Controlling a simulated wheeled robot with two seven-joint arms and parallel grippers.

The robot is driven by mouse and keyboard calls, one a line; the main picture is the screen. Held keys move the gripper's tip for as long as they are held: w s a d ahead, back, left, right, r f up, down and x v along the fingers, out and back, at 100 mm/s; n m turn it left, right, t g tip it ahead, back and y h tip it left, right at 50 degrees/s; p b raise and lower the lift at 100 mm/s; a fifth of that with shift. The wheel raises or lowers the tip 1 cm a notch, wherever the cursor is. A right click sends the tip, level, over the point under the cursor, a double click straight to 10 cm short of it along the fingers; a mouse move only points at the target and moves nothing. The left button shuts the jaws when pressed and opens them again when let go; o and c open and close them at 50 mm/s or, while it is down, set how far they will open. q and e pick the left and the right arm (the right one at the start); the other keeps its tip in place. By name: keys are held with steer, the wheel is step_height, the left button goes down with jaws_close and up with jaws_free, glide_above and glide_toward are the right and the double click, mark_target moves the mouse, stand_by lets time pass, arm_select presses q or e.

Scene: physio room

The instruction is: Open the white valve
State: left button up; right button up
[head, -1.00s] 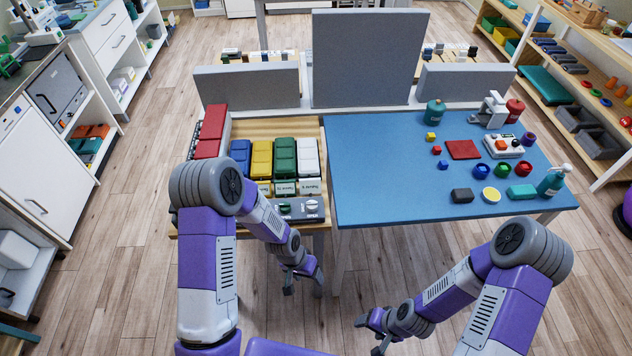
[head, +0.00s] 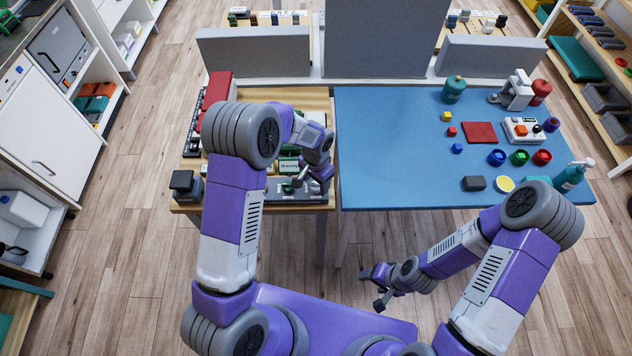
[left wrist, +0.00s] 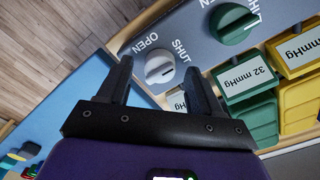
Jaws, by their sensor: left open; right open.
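The white valve (left wrist: 160,70) is a round knob on a grey panel (left wrist: 205,42), between the words OPEN and SHUT in the left wrist view. I cannot tell for sure which word its grip bar faces. My left gripper (left wrist: 157,78) is open and empty, with its two fingers on either side of the knob's image; contact is not clear. In the head view my left gripper (head: 308,180) is over the right end of the panel and hides the white valve. A green valve (left wrist: 233,24) sits beside it. My right gripper (head: 378,286) is open, in front of the tables.
Green and yellow blocks with mmHg tags (left wrist: 248,82) stand behind the panel. A blue-topped table (head: 400,150) with small coloured objects adjoins on the right. A dark box (head: 186,184) is at the wooden table's left front corner. Grey screens (head: 375,40) stand behind.

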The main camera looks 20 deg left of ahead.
arm_select(q)
steer(key=shift+f, duration=0.4)
steer(key=c, duration=1.1)
steer(key=shift+o, duration=0.2)
